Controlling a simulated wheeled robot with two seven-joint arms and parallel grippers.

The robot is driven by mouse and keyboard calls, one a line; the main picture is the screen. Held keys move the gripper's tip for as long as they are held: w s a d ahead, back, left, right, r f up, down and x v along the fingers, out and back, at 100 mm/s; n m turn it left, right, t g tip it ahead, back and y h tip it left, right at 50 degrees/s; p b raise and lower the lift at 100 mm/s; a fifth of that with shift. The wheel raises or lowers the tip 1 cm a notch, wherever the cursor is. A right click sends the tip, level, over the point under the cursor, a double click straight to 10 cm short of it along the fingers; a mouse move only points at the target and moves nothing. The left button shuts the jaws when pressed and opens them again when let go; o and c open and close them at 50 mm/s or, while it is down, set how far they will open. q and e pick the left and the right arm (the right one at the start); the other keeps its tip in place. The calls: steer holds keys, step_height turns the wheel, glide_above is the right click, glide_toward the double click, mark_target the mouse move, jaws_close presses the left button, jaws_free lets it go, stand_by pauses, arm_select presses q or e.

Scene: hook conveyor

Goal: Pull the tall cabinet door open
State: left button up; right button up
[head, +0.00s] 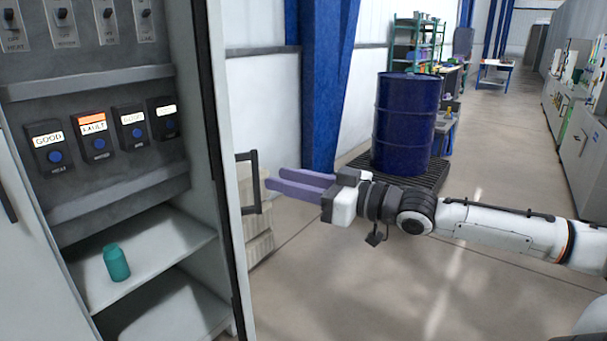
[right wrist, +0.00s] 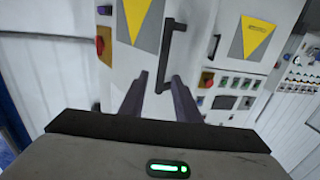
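The tall cabinet stands open at the left of the head view, its inside showing. Its door (head: 198,90) is seen at a steep angle. A dark bar handle (head: 254,182) stands out from the door's right side. In the right wrist view the handle (right wrist: 171,50) sits on a white door with a yellow triangle. My right gripper (head: 278,186) is open, with two purple fingers pointing left at the handle. In the right wrist view the handle's lower end shows between the fingertips; whether they touch it I cannot tell. My left gripper is not in view.
Inside the cabinet are switches, lit labelled boxes (head: 93,136) and a teal bottle (head: 116,263) on a shelf. A blue drum (head: 404,125) stands on a dark pallet behind my right arm. A blue column (head: 328,80) is behind the handle. The floor at right is clear.

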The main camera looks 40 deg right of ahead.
steer(key=shift+p+v, duration=0.35)
steer(key=shift+v, duration=1.3)
